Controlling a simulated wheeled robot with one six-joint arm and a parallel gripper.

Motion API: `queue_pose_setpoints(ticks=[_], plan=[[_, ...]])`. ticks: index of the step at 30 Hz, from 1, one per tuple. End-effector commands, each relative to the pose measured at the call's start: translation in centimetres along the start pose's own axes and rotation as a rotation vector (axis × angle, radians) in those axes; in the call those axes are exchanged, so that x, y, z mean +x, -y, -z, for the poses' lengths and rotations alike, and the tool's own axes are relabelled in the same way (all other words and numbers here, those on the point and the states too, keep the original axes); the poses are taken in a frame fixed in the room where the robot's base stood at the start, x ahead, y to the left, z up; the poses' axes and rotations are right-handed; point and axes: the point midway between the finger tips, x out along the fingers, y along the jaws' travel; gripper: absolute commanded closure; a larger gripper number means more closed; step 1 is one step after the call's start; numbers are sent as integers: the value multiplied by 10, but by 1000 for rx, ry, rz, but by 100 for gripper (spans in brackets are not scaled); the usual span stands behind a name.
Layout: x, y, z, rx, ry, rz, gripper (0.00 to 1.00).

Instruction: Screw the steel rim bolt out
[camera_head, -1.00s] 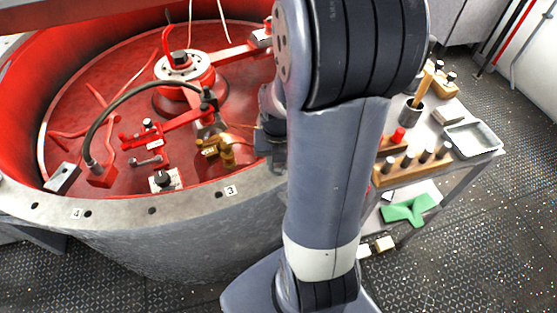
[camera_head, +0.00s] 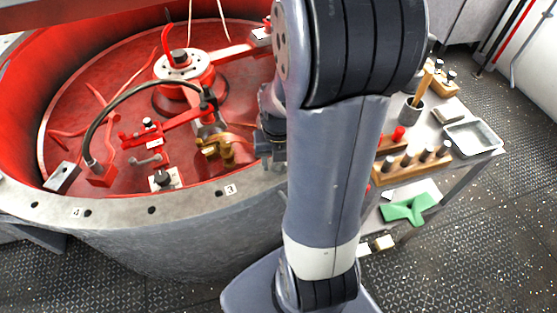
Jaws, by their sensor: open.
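The grey vessel rim (camera_head: 120,220) curves across the left and front, with dark bolt holes and number tags 3 (camera_head: 229,189) and 4 (camera_head: 76,212). I cannot make out a steel bolt on the part of the rim that shows; my arm covers the rim to the right of tag 3. My gripper (camera_head: 272,160) shows partly at the left edge of my arm, over the inner side of the rim. It is open, with nothing seen between its jaws. Its right side is hidden behind my arm.
Inside the red vessel stand a hub (camera_head: 183,67), a black hose (camera_head: 115,97) and brass fittings (camera_head: 216,148) close left of my gripper. A side table at right holds a wooden peg rack (camera_head: 410,167), a metal tray (camera_head: 472,137) and a dark cup (camera_head: 411,110). A green piece (camera_head: 408,209) lies below.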

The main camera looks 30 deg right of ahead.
Motion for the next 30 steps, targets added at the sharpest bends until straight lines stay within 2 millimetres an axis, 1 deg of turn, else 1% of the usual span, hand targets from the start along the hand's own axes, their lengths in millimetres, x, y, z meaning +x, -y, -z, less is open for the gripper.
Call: queue_pose_setpoints(ticks=[5,8,11,18,21,25,30], plan=[[-2,0,-1,0,3,0,50],[-9,0,-2,0,6,-1,50],[-24,0,-2,0,9,-1,50],[-73,0,-2,0,8,-1,50],[-89,0,-1,0,6,-1,50],[-103,0,-1,0,3,0,50],[-109,0,0,0,1,0,50]])
